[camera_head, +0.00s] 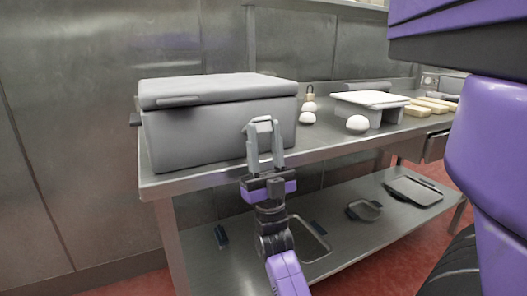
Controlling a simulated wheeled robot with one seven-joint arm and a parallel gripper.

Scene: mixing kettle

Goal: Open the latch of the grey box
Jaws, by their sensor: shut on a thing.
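The grey box (205,134) stands on the left end of the steel table, with its lid (218,88) down. A handle-like bar (178,100) shows at the left of the lid's front edge. My gripper (263,140) is at the right part of the box's front face, fingers pointing up and away from me. Its fingers are shut on a grey latch piece (261,122) at the box front. The fingers hide part of the latch, and I cannot tell whether it is still fastened.
The steel table (322,147) carries white round items (357,123), a white board on a stand (371,98) and pale blocks (432,104) to the right. The lower shelf (340,227) holds trays and pans.

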